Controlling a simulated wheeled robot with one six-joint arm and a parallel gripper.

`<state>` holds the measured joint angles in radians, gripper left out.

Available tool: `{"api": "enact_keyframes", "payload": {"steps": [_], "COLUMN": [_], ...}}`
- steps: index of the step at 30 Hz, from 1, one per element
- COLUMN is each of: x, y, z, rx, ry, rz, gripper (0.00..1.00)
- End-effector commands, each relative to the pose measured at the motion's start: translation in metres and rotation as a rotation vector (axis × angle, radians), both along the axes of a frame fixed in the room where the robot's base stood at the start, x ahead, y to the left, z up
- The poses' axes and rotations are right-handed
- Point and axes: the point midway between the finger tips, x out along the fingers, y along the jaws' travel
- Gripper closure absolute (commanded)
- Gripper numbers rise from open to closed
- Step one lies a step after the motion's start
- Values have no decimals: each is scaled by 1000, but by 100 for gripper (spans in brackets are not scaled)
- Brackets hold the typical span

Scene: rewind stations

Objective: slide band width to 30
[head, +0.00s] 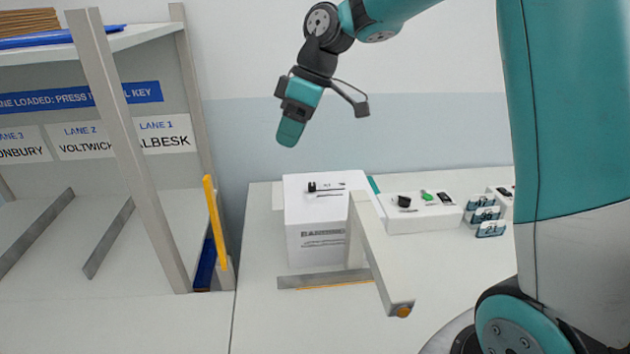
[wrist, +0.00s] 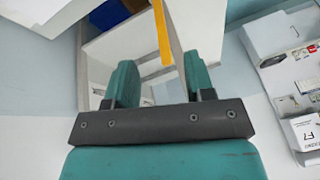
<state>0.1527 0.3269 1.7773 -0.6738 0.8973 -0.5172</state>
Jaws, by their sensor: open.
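A white box with partly legible lettering that seems to begin "BANDING" (head: 318,232) stands on the counter in the head view. On its top is a small black knob (head: 312,187) beside a thin dark line, which looks like a slider; its scale numbers are too small to read. My gripper (head: 290,132) hangs in the air above and to the left of this box, apart from it. In the wrist view my gripper (wrist: 162,82) shows two teal fingers spread apart with nothing between them. I cannot tell the slider's present setting.
A white panel (head: 425,212) with black and green controls stands right of the box, with small numbered blocks (head: 486,214) beside it. A grey angled frame (head: 372,250) stands in front of the box. A lane shelf with a yellow bar (head: 215,222) is at left.

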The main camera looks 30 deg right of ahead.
Motion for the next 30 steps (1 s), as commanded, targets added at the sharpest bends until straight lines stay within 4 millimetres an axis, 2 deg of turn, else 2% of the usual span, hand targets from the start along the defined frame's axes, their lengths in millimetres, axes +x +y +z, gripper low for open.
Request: {"api": "enact_keyframes", "payload": {"steps": [1,4,6,9,12,15,19,30], "x": [32,73,90,104,110,113,116,128], "y": [-34,-90,-123,-157,-175,-178,-170,-140], "z": [-12,-30,-43,-58,-66,-74,-91,-166], "rx": [-5,-20,-31,-45,-54,-56,-54,-54], "ry": [-22,-75,-105,-135,-150,-155,-154,-152], "rz": [22,93,135,179,206,215,218,217], "gripper": [51,51,51,51,51,51,51,51]}}
